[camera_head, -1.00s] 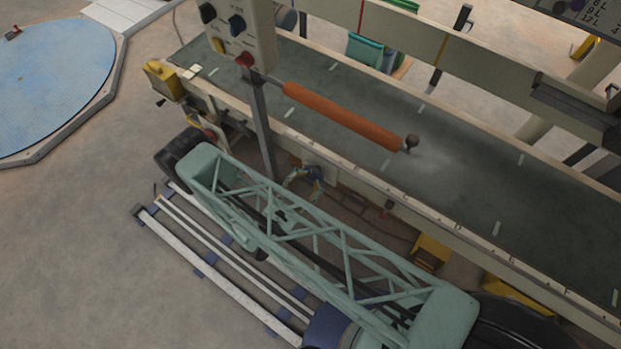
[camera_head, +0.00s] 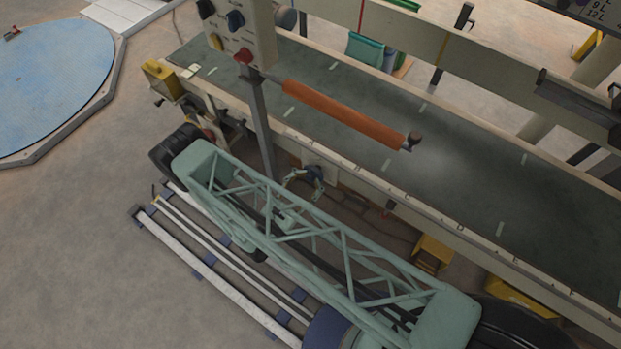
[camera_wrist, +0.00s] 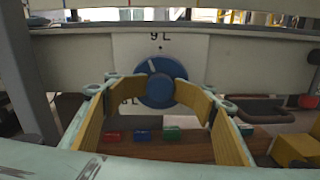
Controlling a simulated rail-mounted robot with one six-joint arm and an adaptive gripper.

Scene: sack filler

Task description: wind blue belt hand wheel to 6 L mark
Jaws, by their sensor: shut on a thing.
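The blue hand wheel (camera_wrist: 158,89) sits on a pale plate (camera_wrist: 195,60) in the middle of the wrist view. A short white line on the wheel points up and slightly left, near the "9 L" mark (camera_wrist: 160,36) above. A second mark at lower left (camera_wrist: 128,100) is partly hidden by a finger; only its "L" reads clearly. My gripper (camera_wrist: 161,84) is shut on the wheel, with yellow-padded fingers on its left and right sides. In the head view the wheel (camera_head: 315,174) shows small and dark under the conveyor edge, with my gripper (camera_head: 305,178) at it.
The green conveyor belt (camera_head: 450,150) runs above the wheel, with an orange roller (camera_head: 345,115) over it. A control box (camera_head: 240,30) stands on a post beside the wheel. Red, blue and green blocks (camera_wrist: 143,135) lie below the wheel. A yellow block (camera_wrist: 295,148) is at lower right.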

